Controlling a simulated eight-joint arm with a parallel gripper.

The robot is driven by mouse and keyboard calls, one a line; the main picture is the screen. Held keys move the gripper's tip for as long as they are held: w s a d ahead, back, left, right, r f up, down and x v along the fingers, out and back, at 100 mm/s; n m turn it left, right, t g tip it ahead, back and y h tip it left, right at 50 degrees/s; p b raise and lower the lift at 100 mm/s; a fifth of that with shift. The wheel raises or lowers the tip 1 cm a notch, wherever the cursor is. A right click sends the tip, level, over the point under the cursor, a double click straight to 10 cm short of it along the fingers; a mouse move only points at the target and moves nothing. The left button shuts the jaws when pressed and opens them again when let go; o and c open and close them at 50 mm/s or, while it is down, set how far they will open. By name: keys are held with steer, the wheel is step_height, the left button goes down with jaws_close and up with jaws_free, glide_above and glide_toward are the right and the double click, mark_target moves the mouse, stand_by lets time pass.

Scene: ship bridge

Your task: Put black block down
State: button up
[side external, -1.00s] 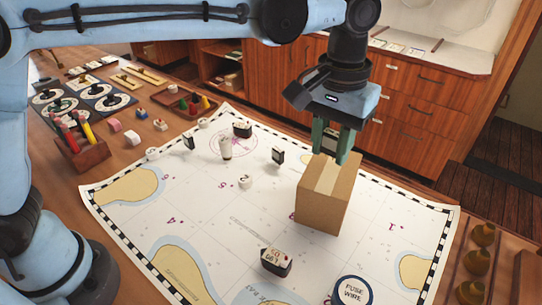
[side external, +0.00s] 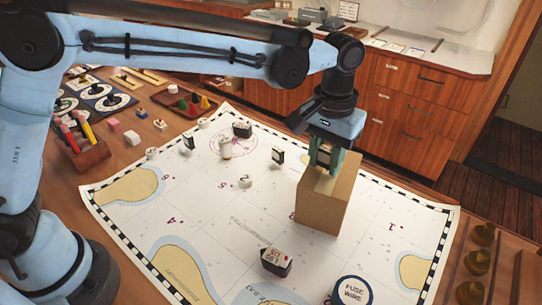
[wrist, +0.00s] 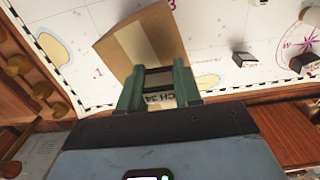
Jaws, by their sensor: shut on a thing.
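My gripper (side external: 325,158) is shut on a black block (side external: 323,153) with a pale face. In the wrist view the block (wrist: 158,84) sits between the two green fingers, with a white label reading "CH 34". The gripper is at the top of a brown cardboard box (side external: 324,205), which stands on the chart. The box (wrist: 118,48) also shows just beyond the fingers in the wrist view. I cannot tell whether the block touches the box. Other black blocks with pale faces stand on the chart, one at the front (side external: 276,262) and one right of centre (side external: 278,155).
The white chart (side external: 200,210) covers the table and has free room left of the box. A round "FUSE WIRE" tin (side external: 352,291) is at the front. A white cylinder (side external: 225,148) and small pale discs stand farther back. A pencil holder (side external: 85,155) is at left.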

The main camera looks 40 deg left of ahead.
mark_target(323, 147)
steer(key=shift+f, duration=0.15)
steer(key=o, duration=1)
step_height(323, 147, up, 12)
steer(key=s+a+t, duration=0.2)
steer(key=a, duration=0.5)
steer(key=s+a+t, duration=0.1)
steer(key=s+a, duration=0.2)
steer(key=a, duration=0.4)
steer(key=s+a+f+t, duration=0.4)
steer(key=s+a+f, duration=0.4)
steer(key=a+f, duration=0.1)
steer(key=shift+s+f, duration=0.2)
steer(key=shift+s, duration=0.2)
